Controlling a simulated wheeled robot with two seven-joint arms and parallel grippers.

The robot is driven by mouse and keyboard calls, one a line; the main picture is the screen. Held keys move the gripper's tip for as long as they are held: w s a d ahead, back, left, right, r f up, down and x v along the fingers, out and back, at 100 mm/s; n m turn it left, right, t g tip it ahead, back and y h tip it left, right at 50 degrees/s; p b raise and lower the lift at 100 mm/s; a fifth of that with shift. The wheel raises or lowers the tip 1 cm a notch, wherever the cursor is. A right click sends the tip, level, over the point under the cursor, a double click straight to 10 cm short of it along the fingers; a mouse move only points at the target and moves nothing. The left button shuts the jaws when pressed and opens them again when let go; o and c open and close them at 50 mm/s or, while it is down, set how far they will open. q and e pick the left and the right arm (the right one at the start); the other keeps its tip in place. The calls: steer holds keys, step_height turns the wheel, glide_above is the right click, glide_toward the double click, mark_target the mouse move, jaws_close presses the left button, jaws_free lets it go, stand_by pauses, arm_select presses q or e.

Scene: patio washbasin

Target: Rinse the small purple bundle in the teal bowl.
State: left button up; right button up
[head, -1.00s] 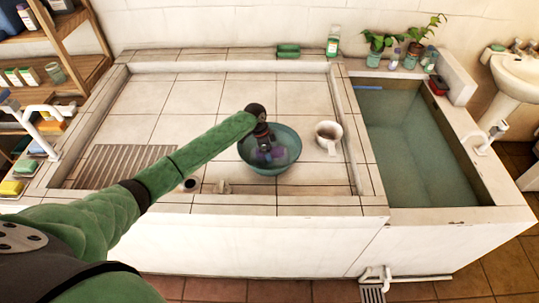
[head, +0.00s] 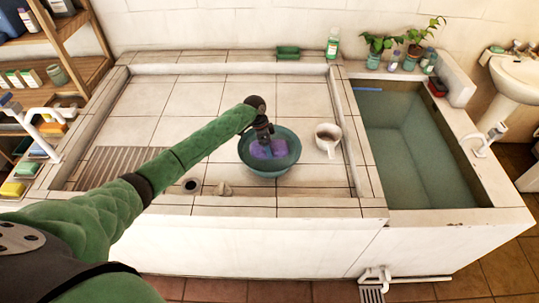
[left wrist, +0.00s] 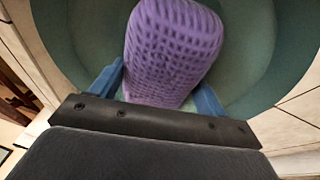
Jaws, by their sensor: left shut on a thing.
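The purple bundle (head: 266,149) is a small waffle-textured cloth inside the teal bowl (head: 270,171), which stands on the tiled basin floor. My left gripper (head: 263,146) reaches down into the bowl and is shut on the bundle. In the left wrist view the bundle (left wrist: 172,50) sits between the two blue fingers (left wrist: 155,90), with the bowl's wall (left wrist: 262,45) around it. I cannot tell whether the bundle touches the bowl's bottom. My right gripper is not in view.
A white mug (head: 327,138) stands close to the right of the bowl. A water-filled tank (head: 420,150) is further right. The tiles behind the bowl are clear.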

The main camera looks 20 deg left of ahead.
arm_select(q)
steer(key=shift+r+p, duration=2.5)
steer(key=shift+r, duration=2.3)
